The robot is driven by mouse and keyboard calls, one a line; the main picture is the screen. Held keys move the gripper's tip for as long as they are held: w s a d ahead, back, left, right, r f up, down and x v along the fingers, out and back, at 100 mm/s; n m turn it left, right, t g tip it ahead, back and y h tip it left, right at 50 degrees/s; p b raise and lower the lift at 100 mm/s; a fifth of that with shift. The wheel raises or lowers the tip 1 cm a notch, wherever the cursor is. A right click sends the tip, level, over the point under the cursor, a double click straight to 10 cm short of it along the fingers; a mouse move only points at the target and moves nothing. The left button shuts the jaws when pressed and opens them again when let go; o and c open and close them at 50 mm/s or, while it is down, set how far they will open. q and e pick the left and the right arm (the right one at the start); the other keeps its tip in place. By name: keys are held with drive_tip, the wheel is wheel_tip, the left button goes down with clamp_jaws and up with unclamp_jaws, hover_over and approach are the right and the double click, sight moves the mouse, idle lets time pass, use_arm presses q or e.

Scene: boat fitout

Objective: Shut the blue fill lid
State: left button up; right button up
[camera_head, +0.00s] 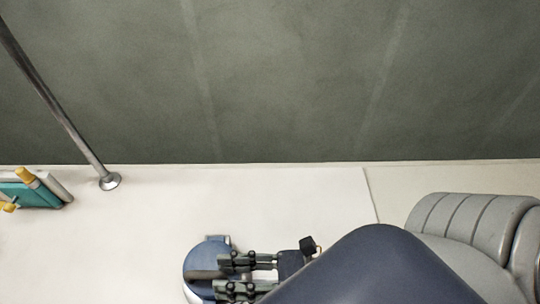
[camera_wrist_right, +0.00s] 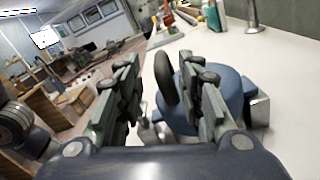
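The blue fill lid (camera_head: 205,254) is a round blue disc on the pale deck at the bottom of the head view, with a pale rim at its lower left. It also shows in the wrist view (camera_wrist_right: 229,88), partly hidden behind a finger. A dark bar crosses it in the head view (camera_head: 204,275); in the wrist view a dark upright oval (camera_wrist_right: 165,78) stands beside the blue. My right gripper (camera_head: 232,276) is over the lid's right side. Its fingers are apart, with the dark oval showing between them. I cannot tell whether the lid is fully seated. My left gripper is not in view.
A metal post (camera_head: 108,181) rises from the deck at left. A teal item with yellow parts (camera_head: 36,193) lies at far left. A grey ribbed cushion-like part (camera_head: 466,215) is at right. A dark green-grey surface fills the back. Deck left of the lid is clear.

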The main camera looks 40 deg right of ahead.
drive_tip(key=v, duration=0.7)
drive_tip(key=shift+s, duration=0.2)
